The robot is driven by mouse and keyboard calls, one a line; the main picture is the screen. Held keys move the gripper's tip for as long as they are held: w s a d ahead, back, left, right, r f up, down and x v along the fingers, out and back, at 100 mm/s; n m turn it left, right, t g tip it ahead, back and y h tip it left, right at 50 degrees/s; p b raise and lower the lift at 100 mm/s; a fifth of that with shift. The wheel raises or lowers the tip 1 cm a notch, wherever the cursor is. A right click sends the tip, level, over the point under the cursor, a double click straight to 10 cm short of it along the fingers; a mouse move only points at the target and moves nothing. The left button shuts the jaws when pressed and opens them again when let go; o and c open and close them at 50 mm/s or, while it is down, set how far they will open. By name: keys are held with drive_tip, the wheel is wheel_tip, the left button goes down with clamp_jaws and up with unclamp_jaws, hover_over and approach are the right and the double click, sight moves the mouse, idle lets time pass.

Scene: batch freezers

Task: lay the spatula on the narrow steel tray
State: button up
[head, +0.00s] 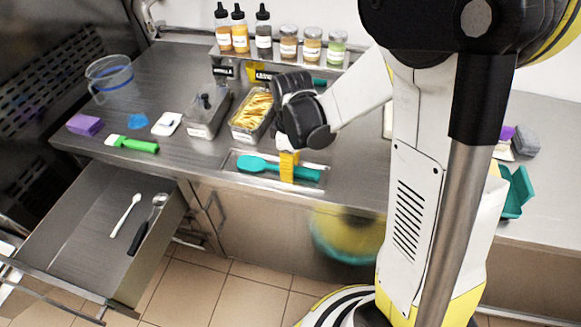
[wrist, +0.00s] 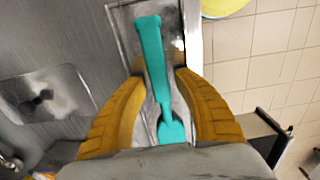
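The teal spatula (head: 254,165) lies lengthwise on the narrow steel tray (head: 325,183) at the front edge of the counter. Its wider end is at the left and its handle at the right in the head view. In the wrist view the spatula (wrist: 151,52) runs between my two yellow fingers, over the tray (wrist: 118,22). My gripper (head: 288,167) points down over the middle of the spatula. In the wrist view its fingers (wrist: 160,76) stand apart on either side, with gaps beside the spatula. The near finger hides part of the spatula in the head view.
Behind stand a pan of yellow pieces (head: 249,112) and a steel pan (head: 207,113). A green-handled tool (head: 134,144), a white scoop-like item (head: 167,124) and a measuring jug (head: 108,78) are at left. An open drawer (head: 84,228) juts out front left.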

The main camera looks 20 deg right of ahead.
drive_tip(key=shift+r, duration=0.1)
wheel_tip(320, 180, up, 12)
drive_tip(key=p, duration=0.5)
drive_tip(key=s+a+r+m+t, duration=0.1)
drive_tip(key=s+r+m+t, duration=0.6)
drive_tip(key=s+m, duration=0.3)
drive_tip(key=shift+s+r+m, duration=0.4)
drive_tip(key=shift+s+r, duration=0.5)
drive_tip(key=shift+a, duration=0.1)
